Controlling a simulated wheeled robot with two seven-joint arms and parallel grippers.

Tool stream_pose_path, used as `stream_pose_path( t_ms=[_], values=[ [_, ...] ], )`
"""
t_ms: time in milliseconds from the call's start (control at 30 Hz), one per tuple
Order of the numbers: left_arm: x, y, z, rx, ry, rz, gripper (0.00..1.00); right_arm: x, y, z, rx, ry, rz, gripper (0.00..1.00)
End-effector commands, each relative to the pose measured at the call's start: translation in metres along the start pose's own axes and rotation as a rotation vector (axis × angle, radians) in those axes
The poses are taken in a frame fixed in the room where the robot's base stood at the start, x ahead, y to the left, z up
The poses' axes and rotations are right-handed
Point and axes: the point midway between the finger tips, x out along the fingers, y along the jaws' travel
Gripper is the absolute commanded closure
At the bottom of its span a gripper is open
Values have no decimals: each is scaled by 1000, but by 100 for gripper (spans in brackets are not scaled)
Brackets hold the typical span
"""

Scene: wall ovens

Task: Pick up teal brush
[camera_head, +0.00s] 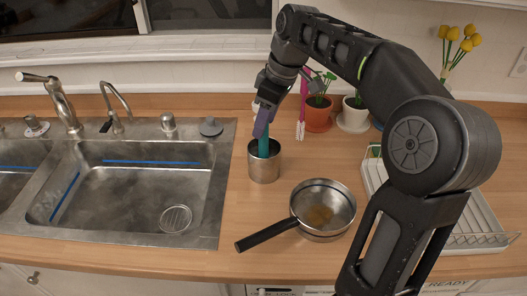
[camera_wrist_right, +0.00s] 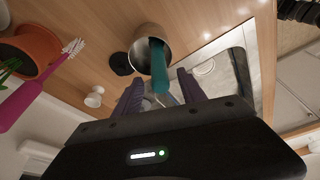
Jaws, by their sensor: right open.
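The teal brush (camera_head: 263,147) stands in a metal cup (camera_head: 264,167) on the wooden counter, right of the sink. Its lower end is hidden inside the cup. My right gripper (camera_head: 262,122), with purple fingers, is above the cup at the brush's upper end. In the right wrist view, the teal brush (camera_wrist_right: 160,72) sticks out of the cup (camera_wrist_right: 147,36) toward my right gripper (camera_wrist_right: 160,78). The open fingers appear on either side of the handle, apart from it. My left gripper is not in view.
A pan (camera_head: 323,207) with a dark handle sits right of the cup. A pink brush (camera_head: 302,110), an orange pot (camera_head: 319,116) and a white pot (camera_head: 354,117) stand behind. A dish rack (camera_head: 483,222) is at right, the sink (camera_head: 140,190) at left.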

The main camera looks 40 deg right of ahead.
Motion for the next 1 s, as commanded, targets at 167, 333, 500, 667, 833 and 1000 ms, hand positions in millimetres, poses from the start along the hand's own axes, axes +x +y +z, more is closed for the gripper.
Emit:
stream_pose_path(
  t_ms=[167, 333, 500, 667, 833, 1000],
  values=[
    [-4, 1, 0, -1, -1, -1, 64, 15, -1, 1, 0, -3, -3, 52],
    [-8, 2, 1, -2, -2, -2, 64, 41, -1, 2, 0, -3, -2, 52],
    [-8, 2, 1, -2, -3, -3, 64, 52, 0, 2, -1, 0, 0, 52],
    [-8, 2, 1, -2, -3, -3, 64, 52, 0, 2, 0, 0, 0, 52],
    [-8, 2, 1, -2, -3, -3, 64, 51, 0, 2, 0, 0, 0, 52],
    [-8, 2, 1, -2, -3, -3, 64, 51, 0, 2, 0, 0, 0, 52]
  ],
)
